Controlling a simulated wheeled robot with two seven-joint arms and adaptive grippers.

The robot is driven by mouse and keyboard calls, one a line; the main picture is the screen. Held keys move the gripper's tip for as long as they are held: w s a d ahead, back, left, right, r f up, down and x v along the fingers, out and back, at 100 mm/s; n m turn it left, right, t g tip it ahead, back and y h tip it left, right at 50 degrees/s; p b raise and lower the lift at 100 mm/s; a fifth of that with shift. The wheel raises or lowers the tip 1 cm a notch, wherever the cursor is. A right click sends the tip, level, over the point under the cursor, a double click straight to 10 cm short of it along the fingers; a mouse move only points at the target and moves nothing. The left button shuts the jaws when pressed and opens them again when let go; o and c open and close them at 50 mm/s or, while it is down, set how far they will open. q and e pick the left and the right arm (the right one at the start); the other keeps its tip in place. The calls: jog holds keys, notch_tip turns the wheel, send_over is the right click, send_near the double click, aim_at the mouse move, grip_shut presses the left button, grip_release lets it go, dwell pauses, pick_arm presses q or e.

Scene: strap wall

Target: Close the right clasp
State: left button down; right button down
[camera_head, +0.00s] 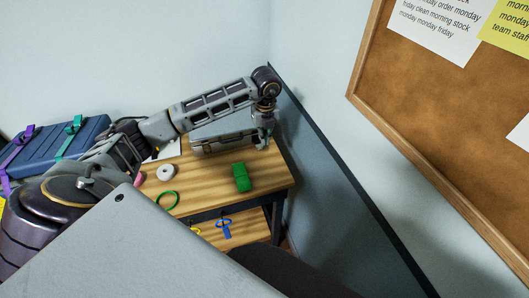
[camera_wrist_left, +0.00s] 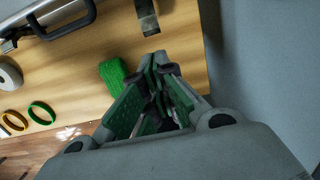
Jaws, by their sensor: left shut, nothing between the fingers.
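The grey case (camera_head: 222,132) stands at the back of the wooden table. In the left wrist view its edge, with a black handle (camera_wrist_left: 62,30), shows at the top left. The right clasp (camera_wrist_left: 147,16) is a metal flap at the top of that view, sticking out from the case over the table; how it joins the case is out of frame. My left gripper (camera_head: 262,146) points down at the right end of the case in the head view. In the left wrist view its fingers (camera_wrist_left: 158,62) are together, empty, and apart from the clasp. My right gripper is not in view.
A green block (camera_head: 241,178), a white tape roll (camera_head: 165,172) and a green ring (camera_head: 167,200) lie on the table (camera_head: 206,181). A grey partition (camera_head: 325,165) borders its right side. A blue case (camera_head: 55,150) with straps is at left.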

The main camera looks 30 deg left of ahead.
aim_at(258, 145)
pick_arm(q)
jog(key=shift+w+a+f+p, duration=0.15)
jog(key=shift+f+p, duration=0.25)
jog(key=shift+f, duration=2.1)
jog(key=shift+w+a+f+p, duration=0.15)
jog(key=shift+f+p, duration=0.25)
jog(key=shift+f, duration=2.1)
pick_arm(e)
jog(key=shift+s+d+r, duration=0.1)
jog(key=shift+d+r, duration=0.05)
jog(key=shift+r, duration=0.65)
pick_arm(q)
jog(key=shift+a+r+g+h, duration=0.1)
jog(key=shift+r+g+h, duration=0.2)
jog(key=shift+r+h, duration=0.1)
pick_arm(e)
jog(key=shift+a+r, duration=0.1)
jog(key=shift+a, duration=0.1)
